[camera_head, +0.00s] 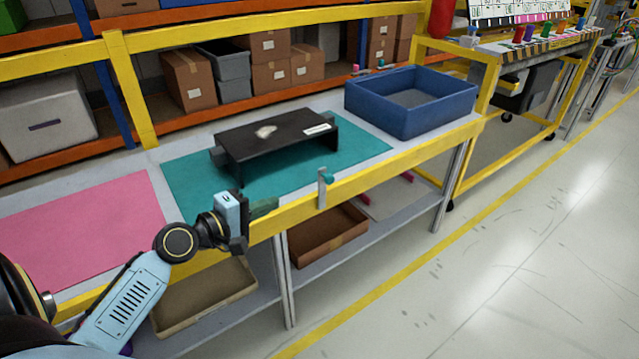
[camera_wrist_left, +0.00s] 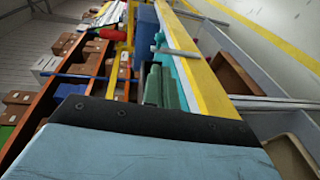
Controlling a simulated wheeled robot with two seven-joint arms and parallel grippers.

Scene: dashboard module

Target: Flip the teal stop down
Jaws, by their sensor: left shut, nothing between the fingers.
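The teal stop (camera_head: 328,179) is a small teal piece at the top of a grey upright bracket (camera_head: 321,193) on the table's yellow front rail. It juts out to the right of the bracket top. In the left wrist view the bracket (camera_wrist_left: 180,52) lies beyond the fingertips, with a teal piece (camera_wrist_left: 160,39) by it. My left gripper (camera_head: 272,204) is shut and empty, its green fingers pointing right along the front rail. The fingers also show in the left wrist view (camera_wrist_left: 163,84). They are to the left of the stop with a gap between. My right gripper is out of view.
A black dashboard module (camera_head: 275,137) stands on the teal mat (camera_head: 195,177), behind the gripper. A blue bin (camera_head: 425,118) is at the table's right end. A pink mat (camera_head: 95,225) lies at left. Brown trays (camera_head: 330,238) sit on the lower shelf.

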